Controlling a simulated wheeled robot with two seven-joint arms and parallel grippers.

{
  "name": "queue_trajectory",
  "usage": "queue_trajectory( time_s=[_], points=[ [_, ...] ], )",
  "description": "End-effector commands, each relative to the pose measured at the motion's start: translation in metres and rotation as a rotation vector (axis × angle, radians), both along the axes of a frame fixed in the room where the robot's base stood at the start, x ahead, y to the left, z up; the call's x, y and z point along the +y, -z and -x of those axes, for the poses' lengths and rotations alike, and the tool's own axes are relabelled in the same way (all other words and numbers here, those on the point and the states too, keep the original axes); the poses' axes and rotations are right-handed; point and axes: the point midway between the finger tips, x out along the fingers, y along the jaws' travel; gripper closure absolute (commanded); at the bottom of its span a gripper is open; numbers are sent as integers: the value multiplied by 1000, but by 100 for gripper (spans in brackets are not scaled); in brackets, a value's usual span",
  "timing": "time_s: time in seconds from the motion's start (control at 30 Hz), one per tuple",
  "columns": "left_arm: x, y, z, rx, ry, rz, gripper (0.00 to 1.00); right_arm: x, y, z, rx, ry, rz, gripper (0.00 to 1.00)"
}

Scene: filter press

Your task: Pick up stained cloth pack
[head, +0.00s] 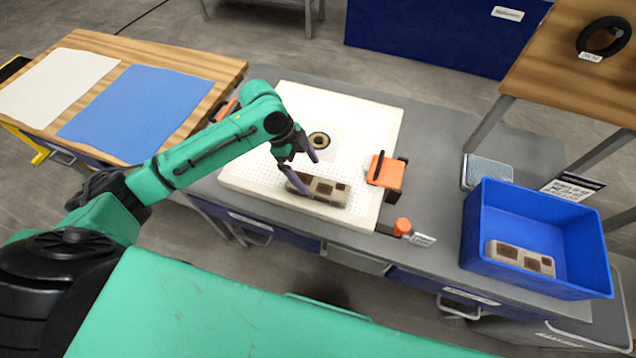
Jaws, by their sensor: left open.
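A stained cloth pack (328,191), beige with dark brown patches, lies on the white perforated plate (377,118) near its front edge. My left gripper (302,174) is open above the plate, at the left end of this pack, with one dark finger in front of the pack's end and the other behind it. I cannot tell whether the fingers touch it. A similar stained pack (522,258) lies in the blue bin (590,235) at the right. My right gripper is not in view.
A round brown-ringed hole (319,140) shows in the plate. An orange block with a black handle (386,172) stands at the plate's right edge, and an orange knob (402,226) sits in front of it. A wooden table (205,65) with white and blue sheets is at left.

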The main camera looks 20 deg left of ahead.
Motion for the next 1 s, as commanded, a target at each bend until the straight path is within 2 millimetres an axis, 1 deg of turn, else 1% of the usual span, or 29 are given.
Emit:
queue_trajectory(
  time_s=[0.07, 0.17, 0.3, 0.4, 0.5, 0.63, 0.67, 0.7, 0.77, 0.8, 0.83, 0.87, 1.0],
  points=[
    [-5, 10, 0, 0, -1, 1, 0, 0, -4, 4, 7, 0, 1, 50],
    [-10, 20, 1, 2, 0, 1, 0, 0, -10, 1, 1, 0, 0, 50],
    [-22, 42, 3, 2, 0, 1, 0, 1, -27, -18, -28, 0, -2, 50],
    [-27, 59, 2, 0, -1, 0, 0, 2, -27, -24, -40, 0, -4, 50],
    [-28, 64, 2, -4, 1, -2, 0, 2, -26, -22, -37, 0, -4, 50],
    [-28, 64, 2, -3, 0, -2, 0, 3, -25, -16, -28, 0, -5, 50],
    [-28, 64, 2, -3, 0, -2, 12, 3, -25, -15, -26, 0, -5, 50],
    [-28, 64, 2, -3, 0, -2, 27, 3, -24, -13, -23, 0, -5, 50],
    [-28, 64, 2, -3, 0, -2, 50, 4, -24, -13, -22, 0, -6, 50],
    [-27, 64, 2, -3, 0, -2, 65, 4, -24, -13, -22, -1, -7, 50],
    [-27, 64, 1, -3, 0, -2, 76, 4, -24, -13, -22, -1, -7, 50],
    [-28, 64, 1, -3, 0, -1, 83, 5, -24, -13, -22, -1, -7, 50],
    [-27, 64, 1, -3, 0, -1, 83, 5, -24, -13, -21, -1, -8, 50]
  ],
)
